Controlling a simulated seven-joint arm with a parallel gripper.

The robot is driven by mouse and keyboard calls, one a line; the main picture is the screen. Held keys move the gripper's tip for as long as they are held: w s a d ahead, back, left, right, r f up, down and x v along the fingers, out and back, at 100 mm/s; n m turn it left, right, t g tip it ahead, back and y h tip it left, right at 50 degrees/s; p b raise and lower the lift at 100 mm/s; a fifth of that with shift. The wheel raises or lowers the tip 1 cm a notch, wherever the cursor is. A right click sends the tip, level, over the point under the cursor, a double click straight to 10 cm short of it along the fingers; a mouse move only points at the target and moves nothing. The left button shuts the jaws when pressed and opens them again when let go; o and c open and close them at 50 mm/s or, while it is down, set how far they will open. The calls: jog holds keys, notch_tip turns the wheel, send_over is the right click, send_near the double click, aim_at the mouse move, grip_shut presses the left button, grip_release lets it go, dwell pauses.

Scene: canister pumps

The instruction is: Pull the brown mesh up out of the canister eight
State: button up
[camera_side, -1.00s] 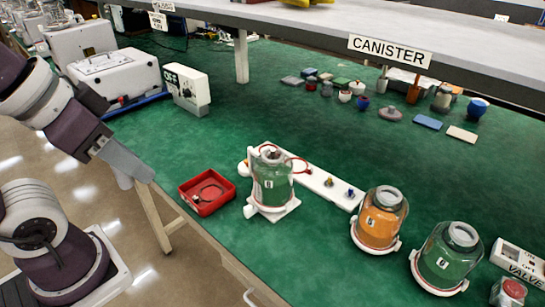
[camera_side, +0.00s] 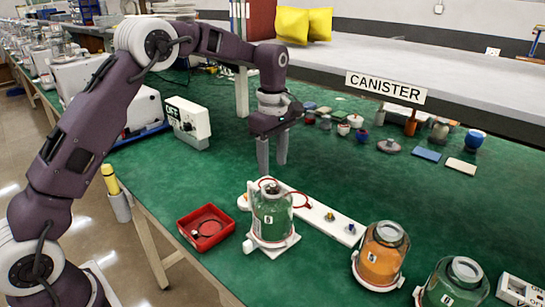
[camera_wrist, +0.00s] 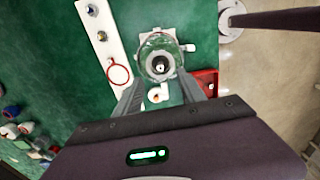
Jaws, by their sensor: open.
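A clear canister with green contents (camera_side: 272,217) stands on a white base at the bench front. An orange canister (camera_side: 381,258) and another green one (camera_side: 452,284) stand to its right. Their small labels are too small to read surely, so I cannot tell which is number eight. My gripper (camera_side: 272,168) is open and empty, fingers pointing down, above and behind the left green canister. The wrist view shows this canister (camera_wrist: 148,44) from above, just beyond my open fingers, with a pale ring and dark centre at its top. I cannot make out a brown mesh.
A white strip (camera_side: 330,218) with knobs and a red ring (camera_side: 300,201) lies beside the canister. A red tray (camera_side: 206,228) sits to its left.

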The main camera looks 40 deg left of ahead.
aim_at(271, 186)
notch_tip(271, 186, down, 6)
jog(key=shift+f, duration=0.1)
jog(key=shift+s+f, duration=0.15)
jog(key=shift+f, duration=0.45)
jog(key=shift+s+f, duration=0.15)
jog(key=shift+f, duration=0.45)
jog(key=shift+o, duration=0.5)
grip_shut()
jog(key=shift+w+a+r, duration=0.1)
jog(key=shift+w+r, duration=0.05)
jog(key=shift+r, duration=0.4)
jog(key=shift+w+r, duration=0.1)
jog(key=shift+r, duration=0.45)
dwell(1.1)
jog(key=shift+r, duration=0.55)
